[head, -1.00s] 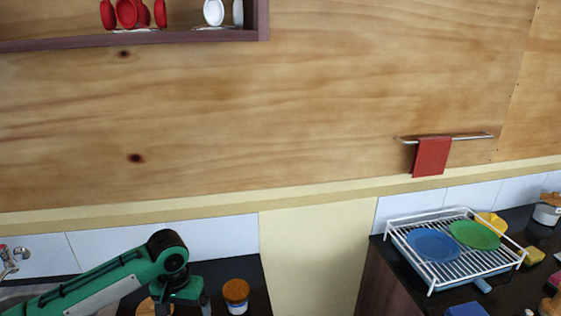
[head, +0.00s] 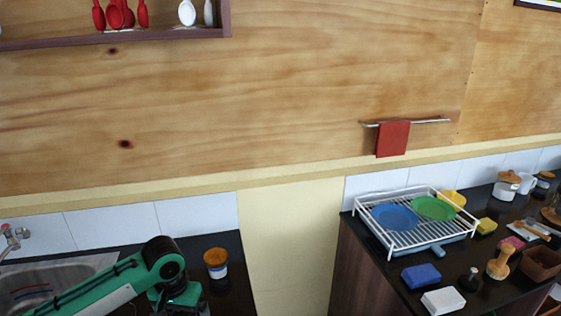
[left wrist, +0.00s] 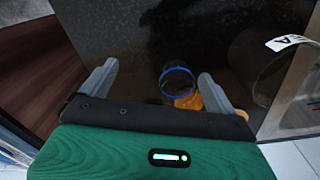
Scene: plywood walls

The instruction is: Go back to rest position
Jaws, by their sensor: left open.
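My left arm comes in from the lower left of the head view, over the dark counter beside the sink. Its gripper's fingertips are cut off at the bottom of the head view. In the left wrist view my left gripper (left wrist: 155,85) is open, its two grey fingers apart with nothing held between them. A jar with an orange-brown lid (head: 216,257) stands on the counter just right of the gripper. A blue-rimmed object with orange beside it (left wrist: 178,82) lies beyond the fingers in the wrist view. My right gripper is not in view.
A sink (head: 40,285) is at the left. A white dish rack (head: 390,247) with blue and green plates stands on the right counter (head: 355,225), among sponges and utensils. A gap separates the counters. A red towel (head: 393,139) hangs on the wall.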

